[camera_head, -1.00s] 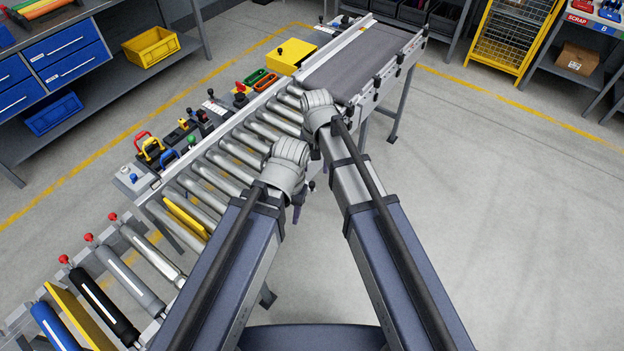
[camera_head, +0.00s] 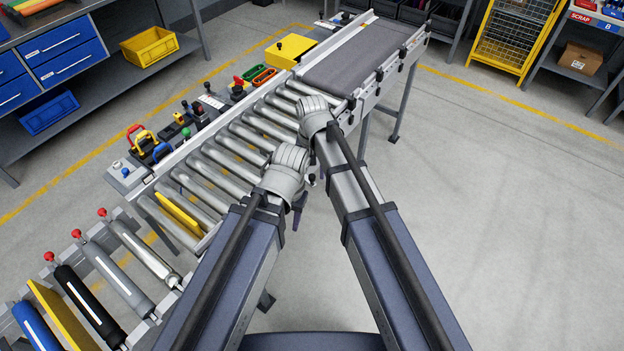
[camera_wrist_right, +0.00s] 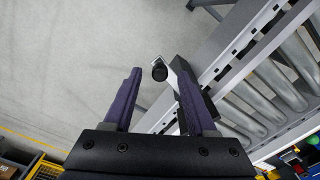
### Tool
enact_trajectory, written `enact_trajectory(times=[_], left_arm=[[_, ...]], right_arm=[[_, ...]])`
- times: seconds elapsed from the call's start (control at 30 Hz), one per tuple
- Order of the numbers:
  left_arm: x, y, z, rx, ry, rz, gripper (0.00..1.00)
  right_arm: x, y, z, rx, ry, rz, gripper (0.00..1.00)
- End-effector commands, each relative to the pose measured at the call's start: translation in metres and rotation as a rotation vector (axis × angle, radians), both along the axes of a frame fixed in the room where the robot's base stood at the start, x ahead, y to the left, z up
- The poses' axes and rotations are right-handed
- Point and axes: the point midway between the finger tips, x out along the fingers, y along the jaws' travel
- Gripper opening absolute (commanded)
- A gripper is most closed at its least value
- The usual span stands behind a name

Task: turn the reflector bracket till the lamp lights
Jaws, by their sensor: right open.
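In the right wrist view a small metal bracket (camera_wrist_right: 172,84) with a round black knob-like end (camera_wrist_right: 160,73) stands out from the conveyor's side rail. It looks like the reflector bracket. My right gripper (camera_wrist_right: 158,78) is open, its two purple fingers apart on either side of the black end in the picture. I see no contact, and the depth between them is hard to judge. In the head view my arms cover most of this spot, with only dark purple bits showing below them.
The roller conveyor (camera_head: 228,160) runs beside my arms to a grey belt (camera_head: 355,58). A control strip with coloured handles (camera_head: 146,140) lies along its far side. The floor on the right (camera_head: 480,220) is clear.

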Motion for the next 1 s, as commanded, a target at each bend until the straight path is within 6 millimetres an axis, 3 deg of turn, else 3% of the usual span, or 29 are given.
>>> enact_trajectory(times=[0.1,0.4,0.9,1.0], left_arm=[[0.0,0.0,-0.0104,0.0,0.0,0.0,0.5],[0.0,0.0,-0.0094,0.0,0.0,0.0,0.5],[0.0,0.0,-0.0095,0.0,0.0,0.0,0.5],[0.0,0.0,-0.0095,0.0,0.0,0.0,0.5]], right_arm=[[0.0,-0.0001,-0.0104,0.0,0.0,0.0,0.57],[0.0,0.0,-0.0094,0.0,0.0,0.0,0.56],[0.0,0.0,-0.0095,0.0,0.0,0.0,0.0],[0.0,0.0,-0.0095,0.0,0.0,0.0,0.0]])
